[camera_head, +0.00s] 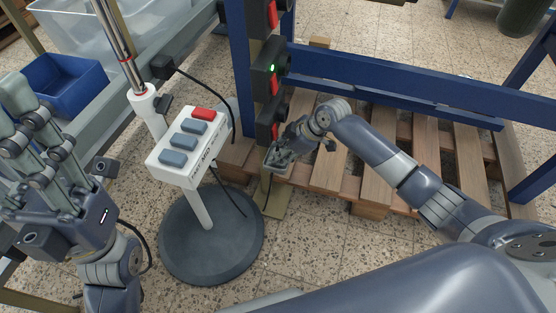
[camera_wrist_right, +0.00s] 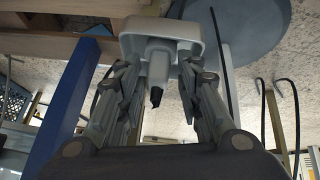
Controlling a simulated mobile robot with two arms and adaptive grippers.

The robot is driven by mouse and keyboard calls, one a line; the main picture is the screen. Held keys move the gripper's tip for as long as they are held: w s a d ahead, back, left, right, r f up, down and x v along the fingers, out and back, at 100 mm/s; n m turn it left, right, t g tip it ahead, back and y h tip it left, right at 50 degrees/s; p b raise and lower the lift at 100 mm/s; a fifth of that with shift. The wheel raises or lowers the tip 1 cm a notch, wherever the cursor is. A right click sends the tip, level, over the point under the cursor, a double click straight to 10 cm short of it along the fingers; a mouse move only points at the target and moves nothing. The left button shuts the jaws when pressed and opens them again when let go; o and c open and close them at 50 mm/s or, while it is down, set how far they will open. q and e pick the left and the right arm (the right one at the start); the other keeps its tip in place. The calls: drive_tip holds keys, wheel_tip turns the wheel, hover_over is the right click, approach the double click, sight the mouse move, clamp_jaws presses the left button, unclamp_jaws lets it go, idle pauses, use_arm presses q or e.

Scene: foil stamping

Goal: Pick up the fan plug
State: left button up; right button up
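A light grey socket box (camera_head: 277,168) sits low on the blue post, and in the right wrist view it shows as a pale box (camera_wrist_right: 163,32). A pale stub with a black end (camera_wrist_right: 157,72), which looks like the fan plug, stands out from this box. My right gripper (camera_head: 287,148) is at the box. Its fingers (camera_wrist_right: 160,88) stand on both sides of the stub, open, with small gaps visible. In the head view the gripper hides the plug. My left gripper (camera_head: 28,128) is at the left edge, fingers apart and empty.
A white control box (camera_head: 187,150) with blue and red buttons stands on a pole with a round dark base (camera_head: 210,240). A wooden pallet (camera_head: 380,150) and blue frame (camera_head: 400,84) lie behind my right arm. Black cables hang nearby. A blue bin (camera_head: 62,84) is at upper left.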

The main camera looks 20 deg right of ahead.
drive_tip(key=shift+w+f, duration=0.1)
drive_tip(key=shift+f, duration=0.05)
clamp_jaws()
